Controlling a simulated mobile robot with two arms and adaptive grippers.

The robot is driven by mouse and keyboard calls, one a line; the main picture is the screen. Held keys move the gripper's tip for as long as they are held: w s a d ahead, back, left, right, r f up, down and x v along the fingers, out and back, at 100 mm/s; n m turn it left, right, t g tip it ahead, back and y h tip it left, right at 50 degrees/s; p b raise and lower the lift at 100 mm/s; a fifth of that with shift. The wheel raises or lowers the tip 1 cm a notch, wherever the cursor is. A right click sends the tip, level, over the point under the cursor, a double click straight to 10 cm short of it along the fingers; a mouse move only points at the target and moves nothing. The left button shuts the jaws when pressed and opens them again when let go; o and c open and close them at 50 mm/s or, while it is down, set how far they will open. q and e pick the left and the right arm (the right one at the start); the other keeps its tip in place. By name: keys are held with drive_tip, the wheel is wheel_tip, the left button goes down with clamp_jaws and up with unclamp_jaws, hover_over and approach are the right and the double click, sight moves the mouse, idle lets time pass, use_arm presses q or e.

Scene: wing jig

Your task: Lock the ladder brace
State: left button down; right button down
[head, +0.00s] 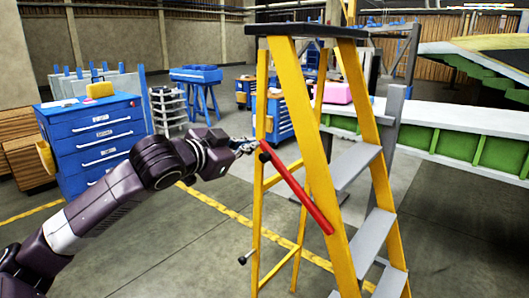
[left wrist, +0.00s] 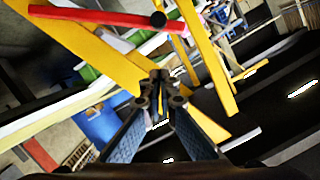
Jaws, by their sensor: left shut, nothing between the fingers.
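The yellow stepladder (head: 303,110) stands open, with grey steps and a dark top. Its red ladder brace (head: 300,195) slants from the rear leg at upper left down to the front rail at lower right. A black knob (head: 265,157) sits at the brace's upper end. My left gripper (head: 246,146) is just left of the knob and rear leg. Its fingertips (left wrist: 160,78) are shut and empty, apart from the brace in the wrist view. My right gripper is out of view.
A blue drawer cabinet (head: 95,140) stands at left, with a tiered rack (head: 166,110) and blue stand (head: 197,78) behind. A long green-and-white structure (head: 460,135) lies right of the ladder. Another black knob (head: 243,260) projects low at the ladder's left. Floor left of the ladder is clear.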

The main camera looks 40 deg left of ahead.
use_arm(q)
drive_tip(key=p, duration=0.5)
hover_over(264, 152)
drive_tip(key=s+d, duration=0.2)
drive_tip(key=d, duration=0.2)
drive_tip(key=f, duration=0.2)
drive_tip(key=a+f, duration=0.1)
drive_tip(key=f, duration=0.1)
drive_tip(key=shift+s+a+f+p, duration=0.15)
drive_tip(key=shift+a+f+p, duration=0.2)
drive_tip(key=shift+p, duration=0.05)
drive_tip(key=shift+a+f, duration=0.3)
drive_tip(key=shift+f, duration=0.15)
drive_tip(key=shift+f, duration=0.15)
